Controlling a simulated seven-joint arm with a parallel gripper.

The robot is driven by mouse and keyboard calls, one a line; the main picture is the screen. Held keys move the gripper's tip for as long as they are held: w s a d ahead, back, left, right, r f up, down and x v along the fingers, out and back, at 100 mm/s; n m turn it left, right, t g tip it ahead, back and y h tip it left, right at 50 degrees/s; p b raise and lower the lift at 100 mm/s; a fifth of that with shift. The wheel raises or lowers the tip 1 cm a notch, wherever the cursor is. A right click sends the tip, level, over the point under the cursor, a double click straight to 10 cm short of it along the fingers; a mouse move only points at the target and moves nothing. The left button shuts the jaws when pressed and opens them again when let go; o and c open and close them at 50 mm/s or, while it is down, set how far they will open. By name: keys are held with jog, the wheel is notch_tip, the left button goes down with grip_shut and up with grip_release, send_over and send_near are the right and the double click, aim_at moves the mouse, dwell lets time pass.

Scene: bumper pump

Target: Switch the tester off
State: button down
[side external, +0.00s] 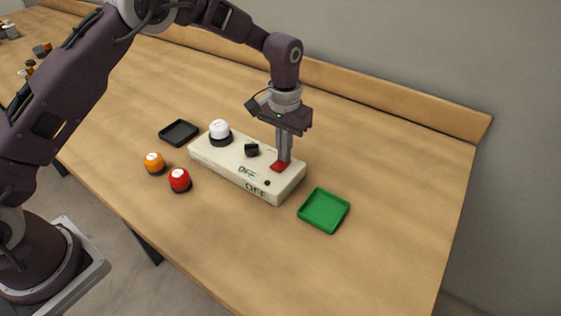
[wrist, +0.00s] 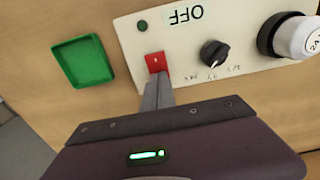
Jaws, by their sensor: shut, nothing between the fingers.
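The tester (side external: 226,161) is a cream box lying on the wooden table, with "OFF" labels on its top and front. A red switch (side external: 280,167) sits near its right end; it also shows in the wrist view (wrist: 156,62). A small dark round indicator (side external: 267,183) is near the switch and looks dark green in the wrist view (wrist: 142,26). A black knob (side external: 252,150) is mid-box, and a white-capped bulb (side external: 219,130) stands at the left end. My gripper (side external: 283,159) is shut and empty, pointing down, its tips at the red switch; contact is hard to tell.
A green tray (side external: 323,211) lies right of the tester. A black tray (side external: 179,132) lies behind left. An orange-capped piece (side external: 154,163) and a red-capped piece (side external: 180,180) stand in front left. The table's right side is clear.

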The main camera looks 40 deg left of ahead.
jog(key=shift+r, duration=0.1)
notch_tip(320, 180, up, 7)
dwell(0.5)
jog(key=s+a+r+t, duration=0.1)
jog(key=s+a+r, duration=0.2)
jog(key=s+r, duration=0.4)
jog(key=s+a+r+t, duration=0.2)
jog(key=s+a+r, duration=0.1)
jog(key=s+r, duration=0.4)
jog(key=s+a+t, duration=0.2)
jog(key=s+a, duration=0.1)
jog(key=s, duration=1.6)
jog(key=shift+s+t, duration=0.15)
jog(key=shift+t, duration=0.15)
